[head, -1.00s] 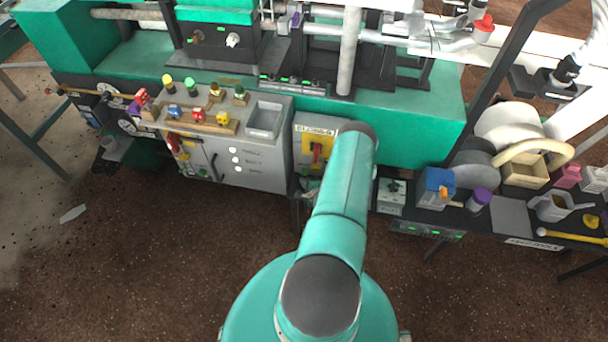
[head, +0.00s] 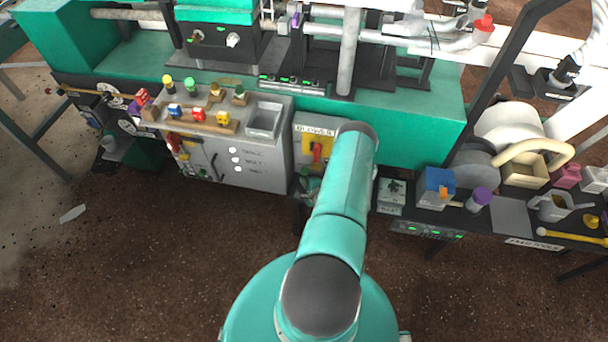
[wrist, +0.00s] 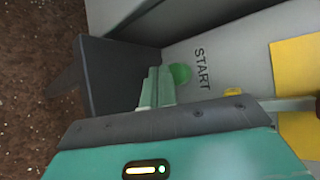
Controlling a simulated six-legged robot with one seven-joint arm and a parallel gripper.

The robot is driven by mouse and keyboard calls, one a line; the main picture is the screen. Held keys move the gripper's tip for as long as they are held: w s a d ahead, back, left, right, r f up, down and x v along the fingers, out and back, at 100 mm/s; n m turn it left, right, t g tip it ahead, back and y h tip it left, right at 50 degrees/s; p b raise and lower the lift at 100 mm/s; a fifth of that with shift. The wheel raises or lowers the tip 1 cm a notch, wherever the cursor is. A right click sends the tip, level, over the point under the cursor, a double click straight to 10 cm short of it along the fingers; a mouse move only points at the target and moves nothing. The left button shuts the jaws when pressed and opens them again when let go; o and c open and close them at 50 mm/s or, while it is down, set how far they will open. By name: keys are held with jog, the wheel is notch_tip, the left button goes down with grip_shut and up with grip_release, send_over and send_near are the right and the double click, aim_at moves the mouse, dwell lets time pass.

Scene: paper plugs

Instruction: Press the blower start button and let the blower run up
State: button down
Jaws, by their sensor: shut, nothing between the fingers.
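The green blower start button (wrist: 180,73) is round and sits on a grey panel beside the printed word START (wrist: 201,68) in the wrist view. My gripper (wrist: 154,76) is shut and empty, its fingertips right beside the button. I cannot tell whether they touch it or whether the button is pressed in. In the head view the blower box (head: 315,130) carries a yellow plate with a red switch (head: 317,153). My arm partly covers the box. My gripper (head: 308,185) shows small near its lower edge.
A dark block (wrist: 112,78) stands close to my fingers in the wrist view. A yellow plate (wrist: 295,70) is at the right there. A grey cabinet (head: 250,155) with colored knobs stands left of the blower box. A bench with a blue box (head: 436,185) is to the right.

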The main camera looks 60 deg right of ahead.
jog(key=shift+w+d, duration=0.15)
jog(key=shift+d, duration=0.15)
jog(key=shift+w+d, duration=0.2)
jog(key=shift+d, duration=0.3)
dwell(0.7)
dwell(0.3)
jog(key=shift+s+a, duration=0.35)
jog(key=shift+a, duration=0.5)
jog(key=shift+s+a, duration=0.35)
jog(key=shift+a, duration=0.4)
jog(key=shift+s+a, duration=0.3)
jog(key=shift+a, duration=0.5)
jog(key=shift+s+a, duration=0.35)
jog(key=shift+a, duration=0.4)
